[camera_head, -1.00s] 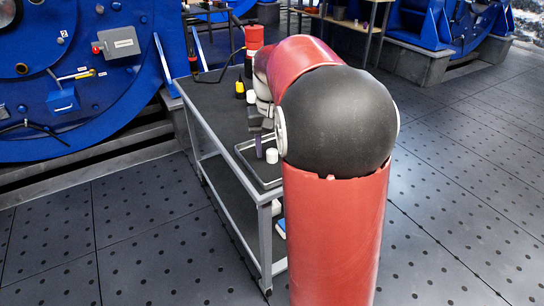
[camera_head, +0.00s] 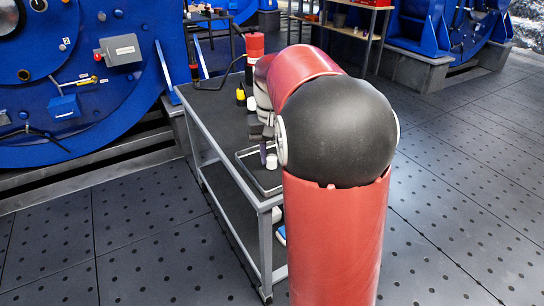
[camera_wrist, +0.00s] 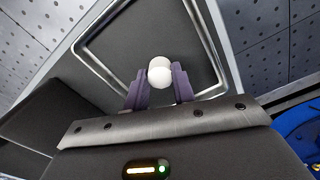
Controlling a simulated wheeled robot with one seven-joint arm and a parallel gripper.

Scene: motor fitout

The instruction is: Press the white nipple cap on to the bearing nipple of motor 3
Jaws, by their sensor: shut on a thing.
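The white nipple cap (camera_head: 272,161) is at the small tray (camera_head: 244,163) on the near end of the trolley. In the wrist view the cap (camera_wrist: 160,74) sits between the two purple fingertips of my gripper (camera_wrist: 160,84), over the dark tray floor. My gripper (camera_head: 265,153) is shut on the cap, low at the tray. Whether the cap still touches the tray floor is unclear. My arm hides part of the tray and trolley top. A large blue motor (camera_head: 85,75) stands at the left; no bearing nipple can be made out on it.
The grey trolley (camera_head: 205,110) carries a red-and-black cylinder (camera_head: 254,45) and a small yellow-and-black bottle (camera_head: 240,96) behind the tray. Another blue machine (camera_head: 415,30) and a shelf unit (camera_head: 345,25) stand at the back. The tiled floor (camera_head: 470,160) at right is clear.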

